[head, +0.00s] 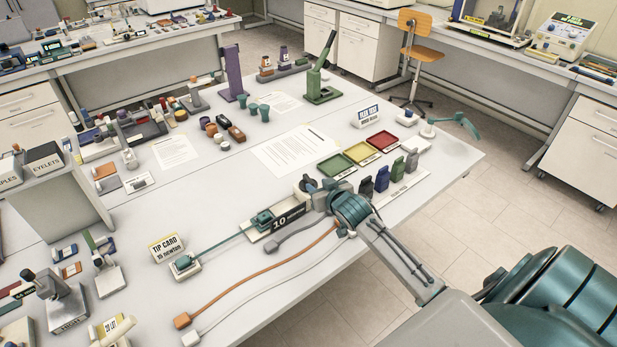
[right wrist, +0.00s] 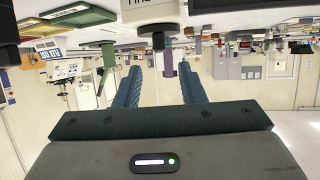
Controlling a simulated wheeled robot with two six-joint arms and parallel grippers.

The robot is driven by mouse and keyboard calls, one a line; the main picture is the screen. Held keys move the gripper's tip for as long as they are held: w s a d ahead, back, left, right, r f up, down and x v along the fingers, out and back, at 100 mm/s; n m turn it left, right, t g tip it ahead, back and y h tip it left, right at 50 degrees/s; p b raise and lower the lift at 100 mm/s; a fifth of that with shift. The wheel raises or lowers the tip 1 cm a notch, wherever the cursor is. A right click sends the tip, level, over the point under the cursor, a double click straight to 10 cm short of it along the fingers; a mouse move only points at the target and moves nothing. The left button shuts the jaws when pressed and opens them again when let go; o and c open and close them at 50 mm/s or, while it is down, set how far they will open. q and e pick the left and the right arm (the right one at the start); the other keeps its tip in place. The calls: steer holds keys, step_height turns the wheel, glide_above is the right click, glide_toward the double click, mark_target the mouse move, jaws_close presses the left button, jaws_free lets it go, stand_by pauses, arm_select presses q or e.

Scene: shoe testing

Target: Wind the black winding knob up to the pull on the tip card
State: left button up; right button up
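The tip card (head: 166,248) stands at the left of the bench; its lower line, ending in "newton", is too small to read surely. Before it a small clamp block (head: 185,265) joins by a teal strap to the pull tester (head: 262,226), whose dark plate shows "10". My right gripper (head: 322,193) is at the tester's right end and hides much of it. In the right wrist view the right gripper (right wrist: 158,75) has its blue fingers apart. A dark, upside-down knob-like cylinder (right wrist: 158,42) shows between the tips; I see no finger touching it. My left gripper is out of view.
An orange cable (head: 255,288) and a white cable (head: 270,303) lie in front of the tester. Papers (head: 295,148) lie behind the tester.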

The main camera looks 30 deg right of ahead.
mark_target(309, 179)
steer(key=p+x, duration=0.2)
steer(key=x, duration=0.6)
jaws_close()
